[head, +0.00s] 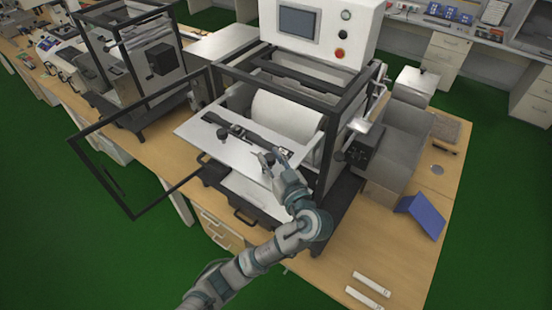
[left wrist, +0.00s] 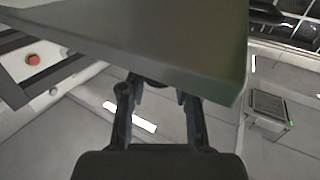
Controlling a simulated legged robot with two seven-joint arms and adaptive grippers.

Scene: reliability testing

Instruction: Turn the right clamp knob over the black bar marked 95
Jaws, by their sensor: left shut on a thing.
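A black bar (head: 247,136) lies across the white plate (head: 190,131) in front of the white roller. I cannot read any 95 on it. The left clamp knob (head: 222,133) stands free near the bar's left end. My left gripper (head: 267,160) is at the bar's right end, shut on the right clamp knob, which its fingers mostly hide. In the left wrist view both fingers (left wrist: 158,90) reach up to the edge of a grey panel (left wrist: 170,45), with a dark piece between their tips. My right gripper is not in view.
The black-framed machine (head: 327,150) surrounds the plate and roller, with its framed door (head: 105,190) swung open at left. A control box with a red button (head: 340,53) sits on top. A blue folded object (head: 421,213) and two white strips (head: 370,285) lie on the wooden table (head: 385,250).

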